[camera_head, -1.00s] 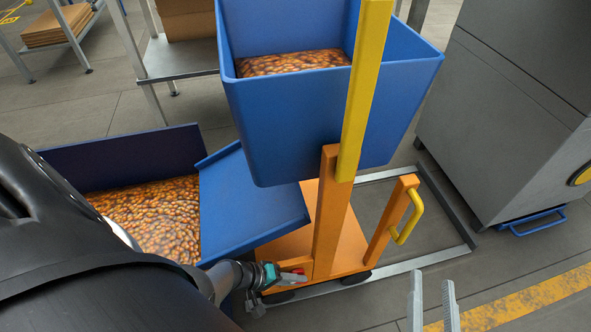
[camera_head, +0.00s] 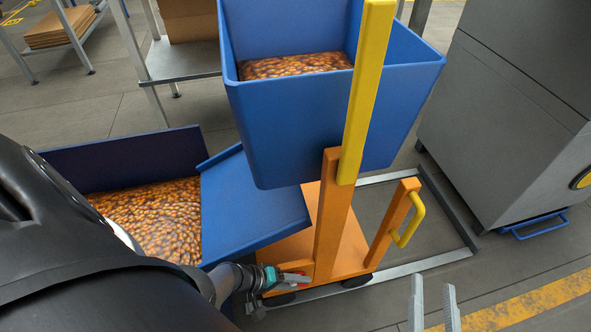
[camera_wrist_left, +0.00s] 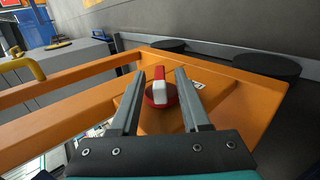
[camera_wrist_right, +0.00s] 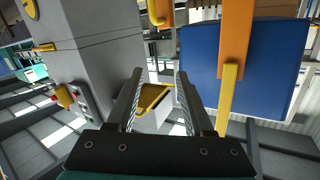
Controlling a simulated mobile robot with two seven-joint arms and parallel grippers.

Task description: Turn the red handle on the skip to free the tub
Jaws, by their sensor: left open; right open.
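The orange skip (camera_head: 330,235) stands on the floor with a tall post and a yellow bar. The blue tub (camera_head: 290,130), holding many amber bottles, is up against the post. The red handle (camera_wrist_left: 160,75), a round red base with a raised grip and a pale end face, sits on an orange panel of the skip. My left gripper (camera_wrist_left: 160,74) is open, with one finger on each side of the handle; contact cannot be told. In the head view the left gripper (camera_head: 298,279) is low at the post's foot. My right gripper (camera_head: 433,283) is open and empty, right of the skip.
A lower blue container (camera_head: 110,152) of bottles with a sloping blue plate (camera_head: 245,205) lies left of the skip. A yellow grab handle (camera_head: 412,220) is on the skip's right post. A grey cabinet (camera_head: 510,110) stands right.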

